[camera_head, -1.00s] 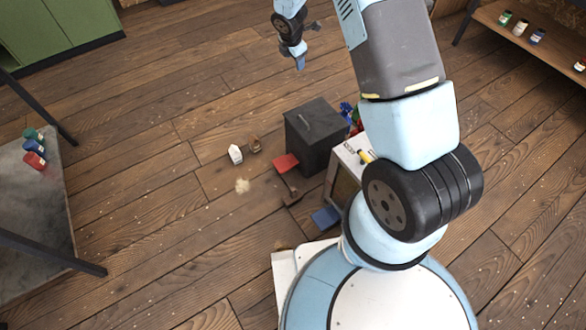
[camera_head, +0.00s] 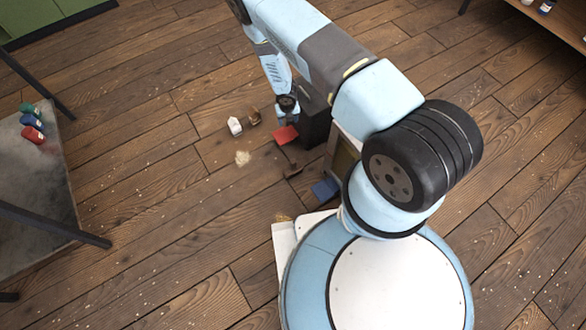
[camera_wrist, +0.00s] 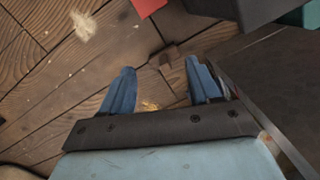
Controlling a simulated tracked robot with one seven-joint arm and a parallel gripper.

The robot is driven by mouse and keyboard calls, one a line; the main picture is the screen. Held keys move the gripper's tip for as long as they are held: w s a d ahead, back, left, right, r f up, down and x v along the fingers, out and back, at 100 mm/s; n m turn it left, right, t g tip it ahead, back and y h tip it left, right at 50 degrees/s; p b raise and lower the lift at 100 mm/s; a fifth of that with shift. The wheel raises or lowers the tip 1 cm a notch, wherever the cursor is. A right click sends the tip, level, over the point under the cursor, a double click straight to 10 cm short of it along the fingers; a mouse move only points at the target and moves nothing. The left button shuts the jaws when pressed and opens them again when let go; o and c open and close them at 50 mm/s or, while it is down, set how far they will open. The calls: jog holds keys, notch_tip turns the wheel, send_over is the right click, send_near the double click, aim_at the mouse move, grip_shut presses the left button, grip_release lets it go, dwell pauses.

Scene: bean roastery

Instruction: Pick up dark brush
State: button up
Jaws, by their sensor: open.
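The dark brush (camera_wrist: 166,58), a small dark brown T-like shape, lies on the wooden floor in the wrist view, with a thin handle toward a red flat piece (camera_wrist: 147,5). In the head view the brush (camera_head: 292,171) is small and dim below the red piece (camera_head: 285,135). My gripper (camera_wrist: 160,68) is open and empty; its two blue fingers point at the floor on either side of the brush's image position. In the head view my gripper (camera_head: 289,114) hangs above the floor near the red piece. Its exact height above the brush cannot be told.
A dark box (camera_head: 315,127) stands close right of my gripper, partly hidden by my arm. A brown-sided case (camera_head: 343,163) and a blue piece (camera_head: 325,188) lie nearer my base.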

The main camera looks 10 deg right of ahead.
jog(key=s+d+f+n+g, duration=0.1)
jog(key=s+f+n, duration=0.3)
jog(key=s+f, duration=0.6)
send_over(293, 161)
jog(key=f, duration=0.8)
jog(key=shift+d+f, duration=0.25)
jog(key=shift+d, duration=0.05)
jog(key=shift+a+f, duration=0.15)
jog(key=shift+f, duration=1.4)
jog(key=shift+a+f, duration=0.15)
jog(key=shift+f, duration=1.4)
jog(key=shift+c, duration=0.2)
grip_shut()
